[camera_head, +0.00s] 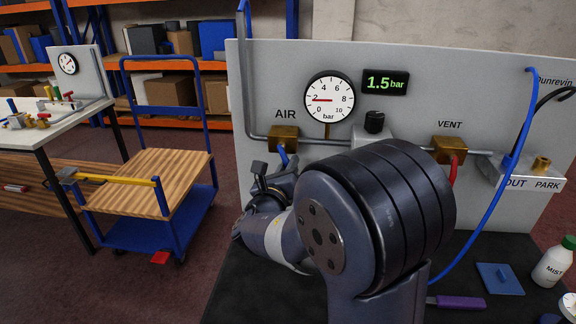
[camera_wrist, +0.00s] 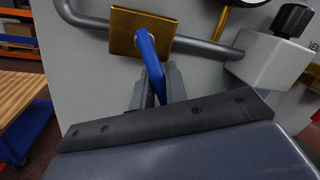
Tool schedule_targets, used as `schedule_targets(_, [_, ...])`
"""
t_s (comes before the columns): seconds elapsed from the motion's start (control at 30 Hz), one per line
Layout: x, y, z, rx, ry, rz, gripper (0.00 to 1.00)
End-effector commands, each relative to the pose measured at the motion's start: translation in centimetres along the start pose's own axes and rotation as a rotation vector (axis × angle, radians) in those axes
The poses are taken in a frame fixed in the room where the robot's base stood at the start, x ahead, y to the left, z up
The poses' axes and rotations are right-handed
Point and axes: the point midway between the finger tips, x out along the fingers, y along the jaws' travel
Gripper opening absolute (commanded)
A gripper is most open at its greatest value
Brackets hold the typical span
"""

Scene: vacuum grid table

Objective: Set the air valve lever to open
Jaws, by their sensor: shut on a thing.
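The brass air valve (camera_head: 285,134) sits on the grey panel under the AIR label, and also shows in the wrist view (camera_wrist: 133,24). Its blue lever (camera_wrist: 149,56) runs down from the valve, across the pipe rather than along it. In the head view the lever (camera_head: 283,158) shows only as a short blue piece, and my gripper (camera_head: 276,172) is partly hidden by my arm.
The dial gauge (camera_head: 329,97) points near 1.5, and the green display (camera_head: 385,83) reads 1.5 bar. A black knob (camera_head: 375,121) and the vent valve (camera_head: 449,148) with a red lever (camera_head: 454,172) are to the right. A blue hose (camera_head: 491,210) hangs before the panel.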

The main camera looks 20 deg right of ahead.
Motion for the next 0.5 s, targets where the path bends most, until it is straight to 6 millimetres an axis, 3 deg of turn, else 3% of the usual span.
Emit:
schedule_targets(0.13, [0.00,0.01,0.00,0.001,0.000,0.000,0.00])
schedule_targets(0.17, [0.00,0.01,0.00,0.001,0.000,0.000,0.16])
schedule_targets(0.33, [0.00,0.01,0.00,0.001,0.000,0.000,0.30])
schedule_targets(0.5, [0.00,0.01,0.00,0.001,0.000,0.000,0.32])
